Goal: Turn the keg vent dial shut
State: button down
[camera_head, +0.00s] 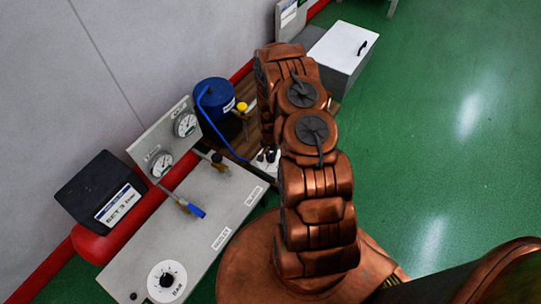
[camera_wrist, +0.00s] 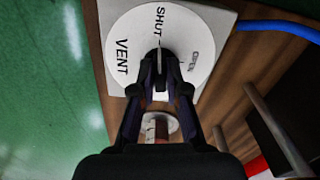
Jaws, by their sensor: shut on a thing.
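The keg vent dial is a white disc (camera_wrist: 135,40) on a pale square plate, marked SHUT at the top, VENT at the left and OPEN at the right. My gripper (camera_wrist: 160,78) is shut on the dial's small knob, which the fingers mostly hide. A thin dark edge between the fingertips points up the picture, towards the SHUT lettering; its exact angle is hard to tell. In the head view, the blue keg (camera_head: 213,101) stands behind the grey panel, and my arm largely covers the dial.
A blue hose (camera_wrist: 282,28) runs to the right of the dial plate. The grey panel (camera_head: 190,240) carries gauges (camera_head: 186,124), a blue-handled valve (camera_head: 194,210) and a BAR dial (camera_head: 166,281). A black SET box (camera_head: 88,187) and a white-lidded box (camera_head: 343,47) stand nearby. Green floor lies open at right.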

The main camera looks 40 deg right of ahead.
jog(key=c, duration=1.2)
grip_release()
jog(key=shift+r, duration=6)
jog(key=s+a+r+n+p, duration=0.2)
jog(key=a+r+p, duration=0.25)
jog(key=r, duration=0.95)
jog(key=s+a+r+n+p, duration=0.2)
jog(key=a+r+p, duration=0.3)
jog(key=r, duration=0.9)
jog(key=s+a+r+n+p, duration=0.15)
jog(key=a+r+p, duration=0.35)
jog(key=r, duration=0.8)
jog(key=s+a+r+n+p, duration=0.2)
jog(key=s+r+p, duration=0.4)
jog(key=s+r, duration=0.2)
jog(key=s+a+r+n+g+p, duration=0.1)
jog(key=s+r+p, duration=0.5)
jog(key=r, duration=0.7)
jog(key=s+a+r+n+p, duration=0.3)
jog(key=s+a+r+p, duration=0.2)
jog(key=s+r, duration=0.5)
jog(key=shift+a+r+n+g+p, duration=0.15)
jog(key=shift+a+n+g+p, duration=0.1)
jog(key=shift+g+p, duration=0.25)
